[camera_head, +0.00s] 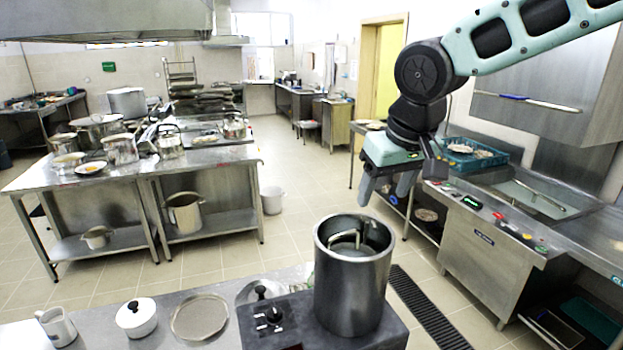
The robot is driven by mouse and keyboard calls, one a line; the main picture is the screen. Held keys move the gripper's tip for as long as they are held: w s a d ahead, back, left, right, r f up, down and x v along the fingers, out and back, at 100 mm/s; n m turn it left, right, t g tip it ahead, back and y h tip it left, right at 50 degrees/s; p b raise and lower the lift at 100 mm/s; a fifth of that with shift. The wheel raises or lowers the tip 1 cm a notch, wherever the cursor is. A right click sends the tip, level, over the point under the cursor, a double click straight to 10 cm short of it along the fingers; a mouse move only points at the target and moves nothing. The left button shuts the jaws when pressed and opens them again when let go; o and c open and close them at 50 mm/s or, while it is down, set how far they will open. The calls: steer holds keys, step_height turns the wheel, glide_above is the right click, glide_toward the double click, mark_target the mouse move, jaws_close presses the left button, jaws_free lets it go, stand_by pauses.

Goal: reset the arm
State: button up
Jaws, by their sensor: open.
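My gripper (384,188) hangs at the end of my arm, right of centre in the head view. It points down, with its two grey fingers apart and nothing seen between them. It shows above and to the right of the tall steel stockpot (350,290), apart from it. The stockpot stands upright on a dark hob (270,325) at the front counter. A metal handle-like piece shows inside the open pot; the pot's lower inside is hidden.
On the front counter (185,335) stand a white lidded pot (136,317), a round metal plate (199,316) and a pitcher (56,326). A steel table (200,162) with several pots is at left. A blue crate (470,153) sits at right. The middle floor is clear around a white bucket (272,200).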

steer(key=s+f+n+g+b, duration=0.3)
steer(key=s+f+b, duration=1.5)
steer(key=s+f, duration=0.8)
step_height(320, 180, down, 4)
steer(key=shift+s+d+n+g+h, duration=0.2)
steer(key=shift+d+n+g+h, duration=0.1)
steer(key=shift+d+g+h, duration=0.1)
